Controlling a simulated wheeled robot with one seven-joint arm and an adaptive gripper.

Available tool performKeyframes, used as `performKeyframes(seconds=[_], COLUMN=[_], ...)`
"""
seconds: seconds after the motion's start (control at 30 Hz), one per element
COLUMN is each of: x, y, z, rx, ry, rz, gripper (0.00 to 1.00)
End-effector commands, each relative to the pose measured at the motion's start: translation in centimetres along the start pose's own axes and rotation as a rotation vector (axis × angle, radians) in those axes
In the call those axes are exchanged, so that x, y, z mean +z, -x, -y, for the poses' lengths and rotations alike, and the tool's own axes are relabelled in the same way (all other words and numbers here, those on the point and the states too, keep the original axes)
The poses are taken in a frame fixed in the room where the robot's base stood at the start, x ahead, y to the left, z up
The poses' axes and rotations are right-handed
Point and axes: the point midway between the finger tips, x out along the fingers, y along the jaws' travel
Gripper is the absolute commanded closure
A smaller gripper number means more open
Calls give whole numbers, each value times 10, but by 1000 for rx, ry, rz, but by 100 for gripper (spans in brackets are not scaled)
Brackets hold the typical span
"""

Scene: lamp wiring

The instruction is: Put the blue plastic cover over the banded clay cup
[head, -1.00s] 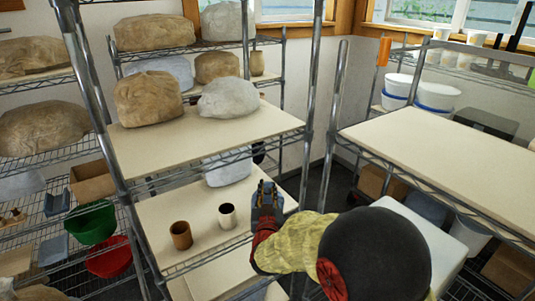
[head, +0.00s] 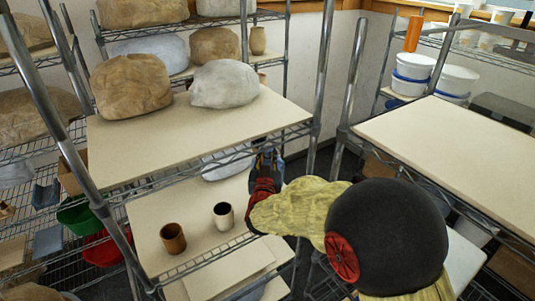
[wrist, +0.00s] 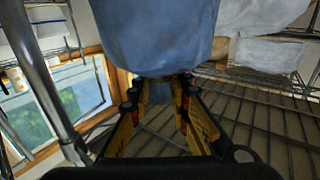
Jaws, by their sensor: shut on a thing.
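My gripper (wrist: 158,88) is shut on the lower edge of a blue plastic cover (wrist: 155,35), which fills the top middle of the wrist view. In the head view my gripper (head: 266,165) is at the right end of the lower shelf, close to the upper shelf's front edge, and only a small blue patch shows there. Two cups stand upright on the lower shelf, left of my gripper and apart from it: a brown cup (head: 173,238) and a pale cup with a dark inside (head: 223,216).
The upper shelf board (head: 200,140) holds a brown wrapped lump (head: 130,80) and a grey one (head: 225,84). A metal post (head: 320,90) stands right of my gripper. A bare-topped table (head: 450,150) is at right. Another small cup (head: 258,40) stands behind.

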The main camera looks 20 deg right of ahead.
Motion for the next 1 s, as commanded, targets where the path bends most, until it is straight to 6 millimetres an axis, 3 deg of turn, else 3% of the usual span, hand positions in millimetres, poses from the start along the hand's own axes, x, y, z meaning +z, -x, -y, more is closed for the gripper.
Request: performKeyframes(seconds=[1.0], x=[65], y=[2], z=[0], rx=[-3], ry=[-1], rz=[0], gripper=[100])
